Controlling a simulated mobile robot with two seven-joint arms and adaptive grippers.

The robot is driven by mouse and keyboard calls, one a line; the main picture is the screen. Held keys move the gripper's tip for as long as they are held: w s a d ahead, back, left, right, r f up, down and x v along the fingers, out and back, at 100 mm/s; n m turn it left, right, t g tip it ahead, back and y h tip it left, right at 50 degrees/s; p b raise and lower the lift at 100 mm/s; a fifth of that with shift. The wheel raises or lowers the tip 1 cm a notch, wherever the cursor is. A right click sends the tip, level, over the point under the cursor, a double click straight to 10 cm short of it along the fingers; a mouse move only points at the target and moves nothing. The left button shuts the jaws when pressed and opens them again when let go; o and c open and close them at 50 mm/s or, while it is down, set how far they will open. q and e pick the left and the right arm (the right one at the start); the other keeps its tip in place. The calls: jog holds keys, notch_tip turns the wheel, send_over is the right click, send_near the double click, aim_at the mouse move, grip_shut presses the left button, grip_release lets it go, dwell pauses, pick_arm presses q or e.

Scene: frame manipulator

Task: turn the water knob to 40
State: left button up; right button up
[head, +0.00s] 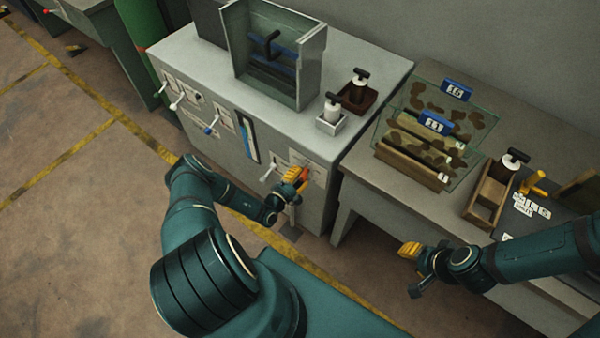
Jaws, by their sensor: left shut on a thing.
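A grey machine cabinet (270,150) stands in the middle of the head view, with several levers and white label plates on its front. My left gripper (296,174), with yellow-orange fingers, is at the right part of this front, shut on a small red-orange knob (305,173) before a white dial plate (313,162). The fingers hide most of the knob, and the dial's numbers are too small to read. A white-handled lever (268,173) is just left of this gripper. My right gripper (410,249), with yellow fingers, is before the right table, apart from everything; its finger gap is unclear.
A glass tank (313,60) and two dispensers stand on the cabinet. The grey table (375,185) at right bears a glass case (385,130) with blue number tags, a wooden box (487,200) and a yellow handle (534,183). Open floor lies left.

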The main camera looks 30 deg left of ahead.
pick_arm(q)
jog(key=m+p, duration=0.1)
jog(key=m, duration=0.2)
jog(key=m+p, duration=0.1)
jog(key=shift+r+m+p, duration=0.25)
jog(key=shift+m+p, duration=0.05)
jog(key=shift+p, duration=0.05)
jog(key=shift+a+m+p, duration=0.1)
jog(key=shift+m+p, duration=0.8)
jog(key=shift+m, duration=0.8)
jog(key=o, duration=1.2)
jog(key=shift+w, duration=0.1)
jog(key=s, duration=0.8)
jog(key=s+a, duration=0.1)
jog(key=s, duration=0.3)
